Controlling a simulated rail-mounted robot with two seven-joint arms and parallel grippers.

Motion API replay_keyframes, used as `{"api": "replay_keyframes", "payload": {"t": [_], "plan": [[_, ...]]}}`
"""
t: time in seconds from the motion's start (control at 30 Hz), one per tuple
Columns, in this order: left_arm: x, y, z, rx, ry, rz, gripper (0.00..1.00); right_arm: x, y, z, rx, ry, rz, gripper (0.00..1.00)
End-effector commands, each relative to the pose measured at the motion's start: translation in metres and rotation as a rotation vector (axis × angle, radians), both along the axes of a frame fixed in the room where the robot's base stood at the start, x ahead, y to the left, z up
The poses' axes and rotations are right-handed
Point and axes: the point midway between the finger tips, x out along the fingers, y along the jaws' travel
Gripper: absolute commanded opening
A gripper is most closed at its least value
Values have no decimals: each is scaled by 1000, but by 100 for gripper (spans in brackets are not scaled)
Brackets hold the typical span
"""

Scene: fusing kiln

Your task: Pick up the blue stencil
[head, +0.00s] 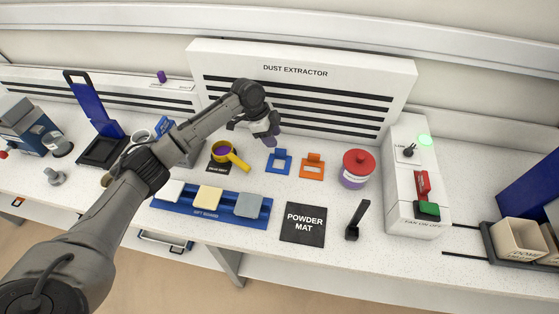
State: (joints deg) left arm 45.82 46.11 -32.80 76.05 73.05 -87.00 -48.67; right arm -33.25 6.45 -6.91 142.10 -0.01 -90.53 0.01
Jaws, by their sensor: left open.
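The blue stencil (279,162) is a small square frame with a tab on its upper edge. It lies on the white bench in front of the dust extractor, just left of the orange stencil (312,166). My left gripper (268,135) is open and empty. In the picture it shows just above and left of the blue stencil, apart from it; its height over the bench is hard to tell. My left arm reaches in from the lower left. My right gripper is not in view.
A yellow sifter (229,156) stands left of the stencils. A red-lidded jar (356,168) stands to their right. The blue tray (211,209) with several tiles and the powder mat (303,225) lie in front. The dust extractor (300,80) rises close behind.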

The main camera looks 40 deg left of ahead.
Motion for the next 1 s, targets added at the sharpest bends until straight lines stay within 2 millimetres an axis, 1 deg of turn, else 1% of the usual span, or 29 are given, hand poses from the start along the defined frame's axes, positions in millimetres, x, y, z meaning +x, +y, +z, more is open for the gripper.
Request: {"api": "replay_keyframes", "payload": {"t": [0.03,0.1,0.37,0.43,0.57,0.7,0.8,1.0], "plan": [[1,-2,-6,0,2,-1,43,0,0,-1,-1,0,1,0],[2,-4,-11,0,1,0,43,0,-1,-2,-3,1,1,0],[3,-7,-19,1,0,0,43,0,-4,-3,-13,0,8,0],[4,-9,-24,1,2,1,43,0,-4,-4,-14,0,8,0],[6,-14,-37,0,2,0,43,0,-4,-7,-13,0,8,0],[9,-21,-55,0,3,1,43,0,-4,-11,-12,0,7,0],[11,-24,-63,0,2,1,43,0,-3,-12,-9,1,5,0],[11,-24,-64,2,0,1,43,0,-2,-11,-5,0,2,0]]}}
